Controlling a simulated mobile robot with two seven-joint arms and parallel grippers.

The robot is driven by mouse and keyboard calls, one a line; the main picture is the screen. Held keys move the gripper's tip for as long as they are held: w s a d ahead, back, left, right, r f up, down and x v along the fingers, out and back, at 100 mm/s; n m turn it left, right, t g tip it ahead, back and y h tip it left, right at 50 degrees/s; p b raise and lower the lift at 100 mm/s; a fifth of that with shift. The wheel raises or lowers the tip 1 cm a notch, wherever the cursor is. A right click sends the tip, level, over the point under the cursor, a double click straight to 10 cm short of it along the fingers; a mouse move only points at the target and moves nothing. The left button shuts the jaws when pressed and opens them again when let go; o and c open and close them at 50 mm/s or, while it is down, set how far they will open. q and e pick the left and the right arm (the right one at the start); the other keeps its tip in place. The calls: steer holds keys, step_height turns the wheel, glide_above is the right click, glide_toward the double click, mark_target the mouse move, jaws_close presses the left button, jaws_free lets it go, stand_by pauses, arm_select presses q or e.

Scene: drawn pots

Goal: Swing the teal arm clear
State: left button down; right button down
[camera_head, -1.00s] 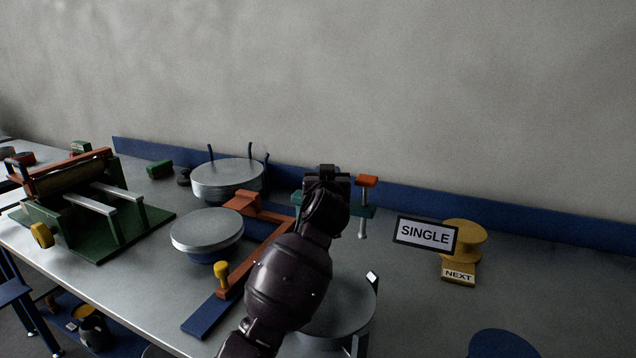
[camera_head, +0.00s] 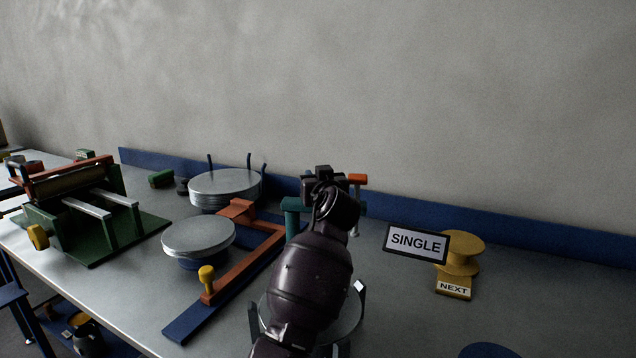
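The teal arm (camera_head: 291,207) stands over the bench near the blue back rail, with its middle hidden behind my gripper. An orange-red knob (camera_head: 357,179) and a silver rod (camera_head: 354,222) are at its right end. My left arm rises from the bottom edge, and its dark gripper (camera_head: 322,181) is at the teal arm, just left of the knob. I cannot tell whether it touches the teal arm, and its fingers are too hidden to read. My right gripper is not in view.
A round grey plate (camera_head: 345,324) lies partly behind my arm. A disc (camera_head: 198,234) with an orange frame (camera_head: 252,265) and a stack of discs (camera_head: 225,184) are left. A SINGLE sign (camera_head: 415,243) and yellow spool (camera_head: 461,252) are right. Bench between sign and arm is clear.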

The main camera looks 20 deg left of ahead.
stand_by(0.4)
arm_select(q)
steer(key=c, duration=0.8)
jaws_free()
steer(key=shift+w, duration=0.1)
steer(key=v, duration=1.1)
steer(key=shift+c, duration=0.4)
